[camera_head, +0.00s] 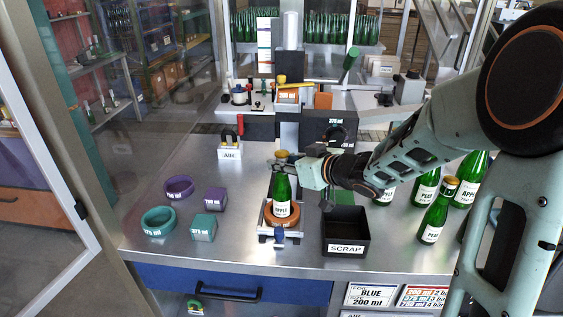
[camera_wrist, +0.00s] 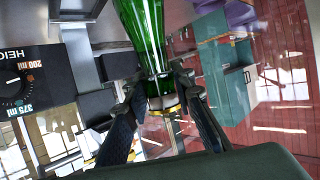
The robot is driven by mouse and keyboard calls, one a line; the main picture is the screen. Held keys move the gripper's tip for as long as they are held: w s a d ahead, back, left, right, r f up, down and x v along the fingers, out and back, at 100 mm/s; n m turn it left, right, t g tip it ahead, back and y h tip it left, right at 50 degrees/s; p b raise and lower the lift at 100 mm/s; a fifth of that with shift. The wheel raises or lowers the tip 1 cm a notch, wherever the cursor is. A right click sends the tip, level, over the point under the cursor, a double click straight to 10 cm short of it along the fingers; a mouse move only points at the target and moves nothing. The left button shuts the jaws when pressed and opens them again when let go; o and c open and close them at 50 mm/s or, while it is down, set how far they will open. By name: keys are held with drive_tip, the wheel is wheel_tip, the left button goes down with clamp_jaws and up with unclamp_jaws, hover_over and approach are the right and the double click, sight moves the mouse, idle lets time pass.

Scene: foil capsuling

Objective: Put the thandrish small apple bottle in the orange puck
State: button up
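The small green bottle labelled APPLE (camera_head: 281,209) stands about upright with its base at the orange puck (camera_head: 294,222). Whether it is fully seated there I cannot tell. The puck sits on a metal holder in the middle of the bench. My gripper (camera_head: 283,164) is at the bottle's neck, just below its gold top. In the wrist view my gripper (camera_wrist: 160,92) has one finger on each side of the green bottle's (camera_wrist: 146,30) neck and appears closed on it.
An open black SCRAP bin (camera_head: 346,248) stands just right of the holder. More green bottles (camera_head: 432,222) stand at the right. Purple (camera_head: 179,188) and teal (camera_head: 158,222) rings and blocks lie at the left. A capsuling machine (camera_head: 338,127) stands behind.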

drive_tip(key=o, duration=0.4)
drive_tip(key=shift+d+r, duration=0.1)
drive_tip(key=shift+r, duration=0.15)
drive_tip(key=p+v, duration=0.1)
drive_tip(key=v, duration=1.1)
drive_tip(key=shift+f+p, duration=0.1)
drive_tip(key=shift+p, duration=0.25)
